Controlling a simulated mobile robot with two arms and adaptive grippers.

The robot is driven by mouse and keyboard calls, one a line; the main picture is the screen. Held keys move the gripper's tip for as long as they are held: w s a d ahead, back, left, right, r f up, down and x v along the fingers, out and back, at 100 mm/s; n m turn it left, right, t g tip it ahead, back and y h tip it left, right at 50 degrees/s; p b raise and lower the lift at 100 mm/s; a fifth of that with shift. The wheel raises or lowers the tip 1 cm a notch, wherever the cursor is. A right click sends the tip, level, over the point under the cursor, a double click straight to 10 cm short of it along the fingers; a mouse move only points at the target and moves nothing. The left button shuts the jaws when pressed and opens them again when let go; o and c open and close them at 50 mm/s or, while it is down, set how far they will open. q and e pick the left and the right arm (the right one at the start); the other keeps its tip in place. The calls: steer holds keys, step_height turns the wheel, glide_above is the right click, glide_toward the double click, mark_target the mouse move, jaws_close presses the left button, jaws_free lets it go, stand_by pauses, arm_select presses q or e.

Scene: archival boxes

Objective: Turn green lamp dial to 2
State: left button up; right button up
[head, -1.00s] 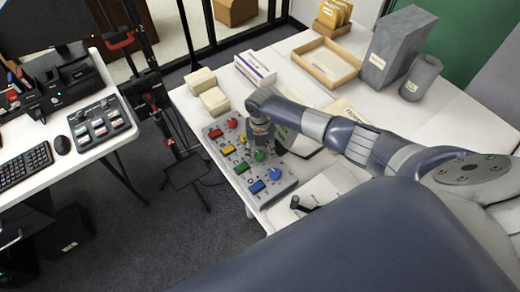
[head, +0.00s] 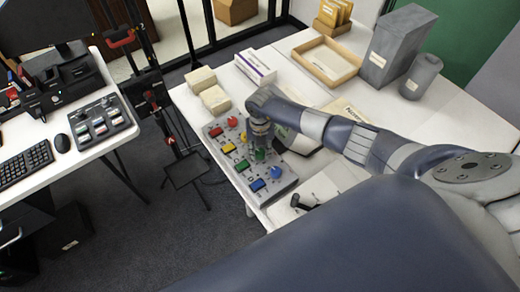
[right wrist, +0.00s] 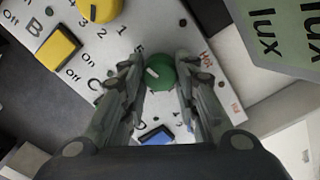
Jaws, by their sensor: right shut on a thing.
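The green dial (right wrist: 160,72) is a round knob on the grey control panel (right wrist: 120,65). In the right wrist view its white mark points to the upper left. My right gripper (right wrist: 160,85) is shut on it, one finger at each side. Most numbers around the dial are hidden by the fingers. In the head view my right gripper (head: 260,148) points down at the panel, with a bit of green at its tips. The green button (head: 242,166) is to its left, by the letter C in the wrist view. My left gripper is not in view.
Close by on the panel are a yellow dial (right wrist: 100,8), a yellow button (right wrist: 58,48), a blue button (right wrist: 157,136) and a blue dial (head: 275,171). A device marked lux (right wrist: 285,35) stands beside the panel. Boxes (head: 215,100) and a wooden tray (head: 327,63) are farther back.

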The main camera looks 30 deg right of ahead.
steer(key=shift+f+n+b, duration=0.1)
steer(key=shift+n+b, duration=0.3)
steer(key=n+b, duration=0.4)
steer(key=n, duration=0.1)
steer(key=shift+f, duration=0.1)
steer(key=n+b, duration=0.5)
steer(key=shift+n, duration=0.3)
steer(key=n+b, duration=0.9)
steer(key=n, duration=0.1)
steer(key=shift+n+b, duration=0.75)
steer(key=shift+n, duration=0.15)
steer(key=shift+r, duration=0.2)
